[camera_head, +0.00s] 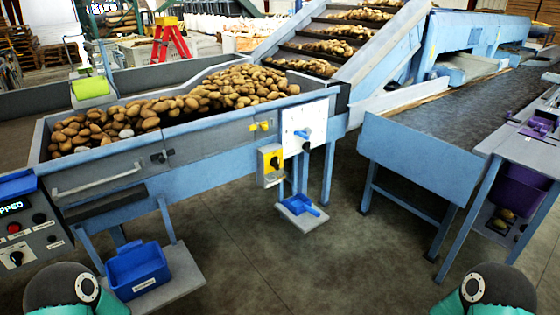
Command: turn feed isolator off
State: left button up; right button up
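A yellow-fronted grey switch box (270,165), which looks like the isolator, is mounted on the front side of the potato hopper, near its right end. A small dark rotary handle (274,162) shows on its face. The handle's exact angle and any lettering are too small to read. A white panel (304,125) with a blue handle sits just above and to the right of the box. Neither gripper is in view. Only rounded dark and teal parts of my two arms show at the bottom left and bottom right, well apart from the box.
The hopper (190,145) is full of potatoes. A control panel (30,230) with a lit display, partly cut off, stands at the left. A blue bin (138,270) and a blue scoop (300,205) sit low on trays. A conveyor (420,150) stands right; the floor between is clear.

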aim_at(274, 162)
jog(key=u, duration=0.2)
jog(key=k, duration=0.7)
jog(key=z, duration=0.2)
jog(key=i, duration=2.6)
jog(key=u, duration=0.55)
